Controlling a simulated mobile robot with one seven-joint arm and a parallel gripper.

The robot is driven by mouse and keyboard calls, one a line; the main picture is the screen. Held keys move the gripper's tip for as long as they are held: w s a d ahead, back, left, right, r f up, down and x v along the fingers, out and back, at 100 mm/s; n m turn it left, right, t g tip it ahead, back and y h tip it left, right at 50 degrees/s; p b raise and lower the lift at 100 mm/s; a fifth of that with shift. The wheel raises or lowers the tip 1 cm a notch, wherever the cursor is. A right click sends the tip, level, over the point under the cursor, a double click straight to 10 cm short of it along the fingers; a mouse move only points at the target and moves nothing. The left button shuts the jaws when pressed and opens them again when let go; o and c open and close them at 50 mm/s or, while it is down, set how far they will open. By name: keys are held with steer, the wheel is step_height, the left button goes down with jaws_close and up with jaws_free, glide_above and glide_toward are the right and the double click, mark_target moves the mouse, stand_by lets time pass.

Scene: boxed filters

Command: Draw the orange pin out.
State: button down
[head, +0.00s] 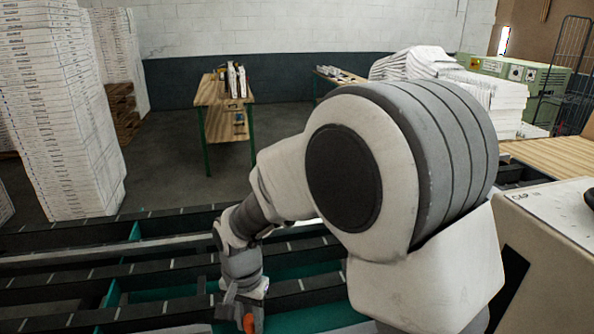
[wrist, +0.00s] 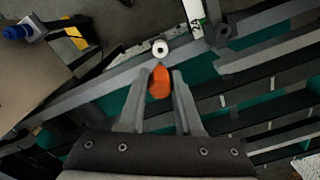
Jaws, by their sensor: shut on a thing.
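The orange pin (wrist: 159,84) sits between the two fingers of my gripper (wrist: 158,92) in the wrist view, its narrow end pointing up the picture. My gripper is shut on it. A white ring with a dark centre (wrist: 160,48) lies just beyond the pin's tip on a grey rail; I cannot tell whether the pin still touches anything. In the head view my gripper (head: 242,309) is low in the picture over the dark frame, with orange (head: 249,322) showing at its end. The rest of the pin is hidden there.
Dark rails with teal strips (head: 160,294) run across below my gripper. A tall stack of white boxes (head: 60,110) stands at left. A wooden table (head: 222,92) stands farther back. In the wrist view, a blue-ended object (wrist: 17,32) is at upper left.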

mark_target(249, 318)
steer(key=shift+r+p, duration=1.3)
steer(key=shift+r, duration=0.95)
